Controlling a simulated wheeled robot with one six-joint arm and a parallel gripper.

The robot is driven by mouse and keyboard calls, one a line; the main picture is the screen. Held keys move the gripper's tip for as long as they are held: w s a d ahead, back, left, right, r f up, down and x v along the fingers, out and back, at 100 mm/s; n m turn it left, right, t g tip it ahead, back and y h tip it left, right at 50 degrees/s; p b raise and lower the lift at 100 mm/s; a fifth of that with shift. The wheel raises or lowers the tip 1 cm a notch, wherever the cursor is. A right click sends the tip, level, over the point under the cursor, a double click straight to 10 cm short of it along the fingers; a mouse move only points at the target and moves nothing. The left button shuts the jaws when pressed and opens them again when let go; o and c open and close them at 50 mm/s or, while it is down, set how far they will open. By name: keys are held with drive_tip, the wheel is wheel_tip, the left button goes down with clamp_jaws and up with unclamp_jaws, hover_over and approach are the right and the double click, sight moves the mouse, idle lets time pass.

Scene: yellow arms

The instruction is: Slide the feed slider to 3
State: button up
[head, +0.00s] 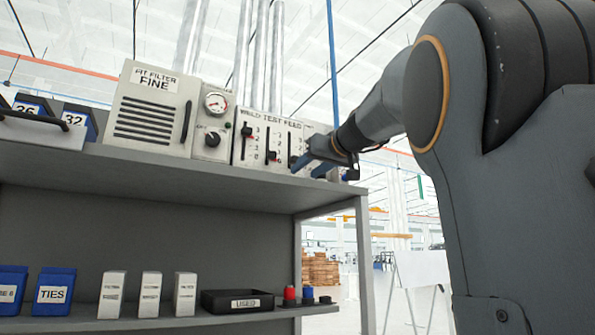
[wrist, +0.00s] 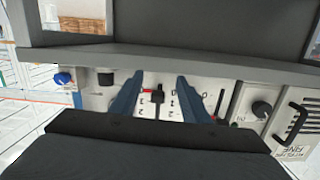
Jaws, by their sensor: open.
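The feed slider (head: 293,160) is the rightmost of three on the white control panel in the head view. Its dark knob sits low on its slot, close to my fingers; I cannot read its exact mark. My gripper (head: 308,168) is open in front of the panel's right end. In the wrist view the panel appears upside down. Part of the panel is hidden behind the fingers.
The weld slider (head: 246,131) and test slider (head: 272,155) stand left of it. Farther left are a gauge (head: 215,103), a black dial (head: 212,139) and the filter box (head: 152,108). The shelf edge (wrist: 200,60) runs close to the fingertips.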

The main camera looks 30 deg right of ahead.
sight(298, 157)
wheel_tip(298, 157, up, 6)
drive_tip(key=s+t, duration=0.1)
drive_tip(key=s, duration=0.1)
drive_tip(key=shift+n, duration=0.4)
drive_tip(key=shift+w+a+f+p, duration=0.15)
drive_tip(key=shift+w+p, duration=0.7)
drive_tip(key=shift+w, duration=1.05)
drive_tip(key=shift+w+d+f+p, duration=0.15)
drive_tip(key=shift+w+p, duration=0.7)
drive_tip(key=shift+w, duration=1.05)
drive_tip(key=shift+a, duration=0.1)
